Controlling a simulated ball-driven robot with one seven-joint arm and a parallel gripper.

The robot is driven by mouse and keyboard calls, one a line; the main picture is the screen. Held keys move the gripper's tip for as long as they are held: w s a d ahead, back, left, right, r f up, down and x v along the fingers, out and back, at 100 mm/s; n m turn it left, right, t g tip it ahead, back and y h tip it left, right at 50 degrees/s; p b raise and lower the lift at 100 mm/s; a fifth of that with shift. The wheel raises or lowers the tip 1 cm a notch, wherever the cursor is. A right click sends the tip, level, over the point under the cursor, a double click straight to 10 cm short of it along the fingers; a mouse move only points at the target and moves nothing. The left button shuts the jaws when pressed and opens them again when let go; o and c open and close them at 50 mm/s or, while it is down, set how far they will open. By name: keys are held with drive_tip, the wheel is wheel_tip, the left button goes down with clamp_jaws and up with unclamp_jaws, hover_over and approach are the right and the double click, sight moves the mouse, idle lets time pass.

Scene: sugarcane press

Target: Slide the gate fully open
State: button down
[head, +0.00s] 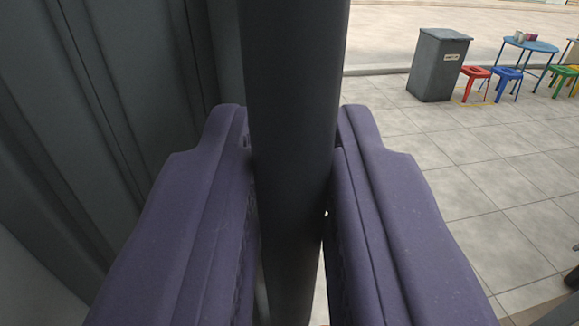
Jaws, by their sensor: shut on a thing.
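My gripper (292,165) has two purple fingers, one on each side of a dark grey upright bar (293,60). It is shut on this bar, which runs from the top of the head view down between the fingers. The bar appears to be the gate's handle, though its mounts are out of view. A dark grey-green ribbed metal panel (110,80), apparently the gate, fills the left side of the view, close beside the left finger. The panel's full extent and its track are not in view.
Farther off stand a grey bin (438,65), a red stool (475,75), a blue stool (507,76), a green stool (562,72) and a round blue table (531,45). A kerb and pale road lie beyond.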

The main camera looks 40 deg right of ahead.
drive_tip(key=shift+w+a+r, duration=0.15)
drive_tip(key=shift+a+r, duration=0.05)
drive_tip(key=shift+a, duration=0.05)
drive_tip(key=c, duration=1.4)
unclamp_jaws()
drive_tip(key=shift+o, duration=1.1)
drive_tip(key=shift+w+a+f, duration=0.1)
drive_tip(key=shift+a, duration=0.1)
drive_tip(key=shift+d, duration=0.1)
drive_tip(key=p+v, duration=0.2)
drive_tip(key=v, duration=0.6)
drive_tip(key=shift+f, duration=0.15)
